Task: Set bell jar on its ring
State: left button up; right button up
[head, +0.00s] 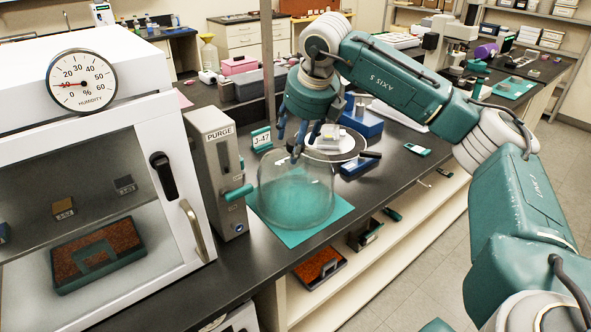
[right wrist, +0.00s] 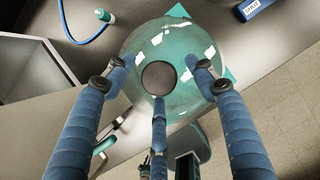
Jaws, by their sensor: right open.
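The clear glass bell jar (head: 297,195) stands upright on a teal mat (head: 333,208) near the bench's front edge. In the right wrist view the jar (right wrist: 185,55) fills the middle, with a dark round knob (right wrist: 158,78) on top. My right gripper (head: 298,141) points down over the jar's top. Its blue fingers are spread apart around the knob, open; contact with the glass cannot be told. A pale ring (head: 366,150) lies just behind and right of the jar, around a small instrument, partly hidden by the gripper. My left gripper is not in view.
A grey PURGE box (head: 213,165) and a white glovebox with a humidity dial (head: 82,80) stand left of the jar. A J-47 sign (head: 261,138) and a blue box (head: 362,118) are behind. An open shelf (head: 375,250) lies below the bench edge.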

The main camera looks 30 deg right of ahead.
grip_shut()
jog(key=shift+r, duration=0.1)
